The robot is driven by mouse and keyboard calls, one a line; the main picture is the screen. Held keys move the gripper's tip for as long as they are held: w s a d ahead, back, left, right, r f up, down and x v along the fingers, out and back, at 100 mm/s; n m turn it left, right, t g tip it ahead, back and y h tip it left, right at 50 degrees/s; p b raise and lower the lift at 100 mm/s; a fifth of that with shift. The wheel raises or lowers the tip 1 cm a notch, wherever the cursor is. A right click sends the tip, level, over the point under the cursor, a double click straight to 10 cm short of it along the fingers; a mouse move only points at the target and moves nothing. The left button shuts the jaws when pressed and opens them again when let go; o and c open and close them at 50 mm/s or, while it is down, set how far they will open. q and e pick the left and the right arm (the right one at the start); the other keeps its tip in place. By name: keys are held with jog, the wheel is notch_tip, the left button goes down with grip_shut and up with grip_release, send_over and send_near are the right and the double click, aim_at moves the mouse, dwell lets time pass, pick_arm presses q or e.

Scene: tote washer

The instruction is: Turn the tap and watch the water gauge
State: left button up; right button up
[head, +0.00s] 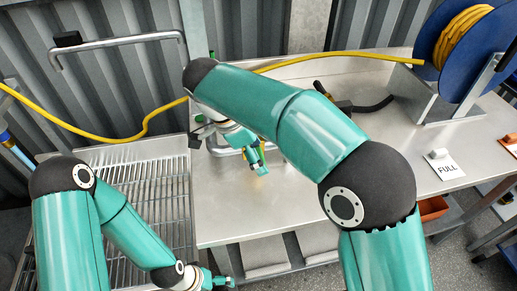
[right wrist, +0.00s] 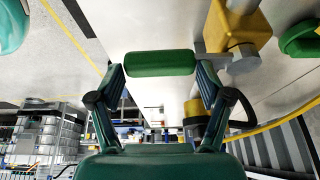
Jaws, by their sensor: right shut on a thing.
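In the right wrist view, my right gripper (right wrist: 160,70) is shut on a green cylindrical handle (right wrist: 158,63), with one finger at each end. The handle joins a grey metal stem beside a yellow valve body (right wrist: 238,30), which looks like the tap. In the head view, my right gripper (head: 257,160) is low over the steel counter, below my forearm, and the tap is mostly hidden there. My left gripper (head: 217,281) is at the bottom edge, partly cut off; its jaws cannot be made out. I cannot make out a water gauge in either view.
A yellow hose (head: 150,122) runs along the back to a blue reel (head: 430,48) at right. A wire rack (head: 155,185) lies left of the steel counter (head: 225,215). A FULL card (head: 445,168) lies at right. A second green part (right wrist: 300,42) is near the valve.

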jog(key=shift+s+f, duration=0.2)
jog(key=shift+f, duration=0.35)
jog(key=o, duration=1.4)
jog(key=shift+c, duration=0.2)
jog(key=shift+o, duration=1.4)
jog(key=shift+w, duration=0.1)
jog(key=shift+w+r, duration=0.1)
jog(key=shift+r, duration=0.1)
